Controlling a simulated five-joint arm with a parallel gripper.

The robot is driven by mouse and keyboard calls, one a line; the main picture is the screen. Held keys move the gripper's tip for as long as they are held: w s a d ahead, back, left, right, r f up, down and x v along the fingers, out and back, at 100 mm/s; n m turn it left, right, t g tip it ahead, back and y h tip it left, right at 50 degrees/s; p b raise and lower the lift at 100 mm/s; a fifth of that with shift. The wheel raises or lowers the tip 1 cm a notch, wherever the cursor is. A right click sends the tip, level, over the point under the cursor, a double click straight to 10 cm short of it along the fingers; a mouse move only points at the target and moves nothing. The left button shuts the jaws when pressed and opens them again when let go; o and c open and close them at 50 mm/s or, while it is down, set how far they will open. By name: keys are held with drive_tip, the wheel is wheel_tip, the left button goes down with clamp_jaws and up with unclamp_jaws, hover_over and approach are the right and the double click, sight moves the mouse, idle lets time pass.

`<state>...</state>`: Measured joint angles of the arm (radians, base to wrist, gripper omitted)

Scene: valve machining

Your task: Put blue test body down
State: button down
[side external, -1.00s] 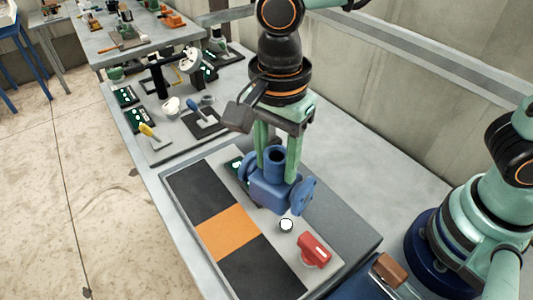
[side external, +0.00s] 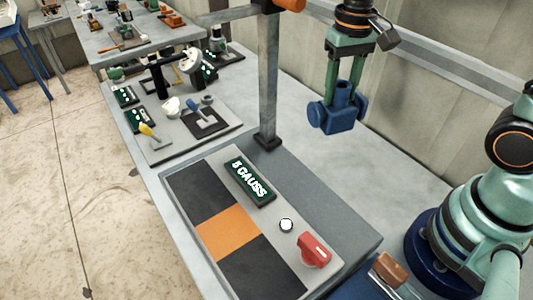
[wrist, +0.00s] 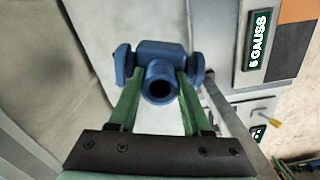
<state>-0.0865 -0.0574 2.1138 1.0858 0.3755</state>
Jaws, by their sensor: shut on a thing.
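The blue test body (side external: 338,112) is a flanged valve body with an open round neck pointing up. My gripper (side external: 343,86) is shut on its neck, one green finger on each side. It hangs at the right rear of the side view, in front of the wall; the gap beneath it is hard to judge. In the wrist view the blue test body (wrist: 160,72) sits between the fingertips of my gripper (wrist: 155,88), its bore facing the camera. Its underside is hidden there.
A grey station with a black and orange pad (side external: 228,232), a "5 GAUSS" display (side external: 250,183), a white button (side external: 286,225) and a red switch (side external: 314,250) stands in front. A metal post (side external: 268,75) rises behind it. The table (side external: 335,165) right of the post is clear.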

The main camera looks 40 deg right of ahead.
drive_tip(key=d+n, duration=0.2)
drive_tip(key=n, duration=0.1)
drive_tip(key=shift+w+d+f, duration=0.2)
drive_tip(key=shift+w+d, duration=0.15)
drive_tip(key=s+a+r+m, duration=0.4)
drive_tip(key=a+r+m, duration=0.6)
drive_tip(key=a+r, duration=0.1)
drive_tip(key=w+a+r+n, duration=0.2)
drive_tip(key=w+a+n, duration=0.35)
drive_tip(key=a, duration=0.55)
drive_tip(key=w+a+r+n, duration=0.1)
drive_tip(key=w+a+n, duration=0.45)
drive_tip(key=a, duration=0.55)
drive_tip(key=shift+m, duration=0.3)
drive_tip(key=f, duration=1.9)
drive_tip(key=shift+w+d+f, duration=0.1)
drive_tip(key=shift+w+f, duration=0.25)
drive_tip(key=shift+w, duration=0.05)
drive_tip(key=shift+f, duration=0.1)
drive_tip(key=shift+c, duration=1.8)
unclamp_jaws()
drive_tip(key=shift+f, duration=0.1)
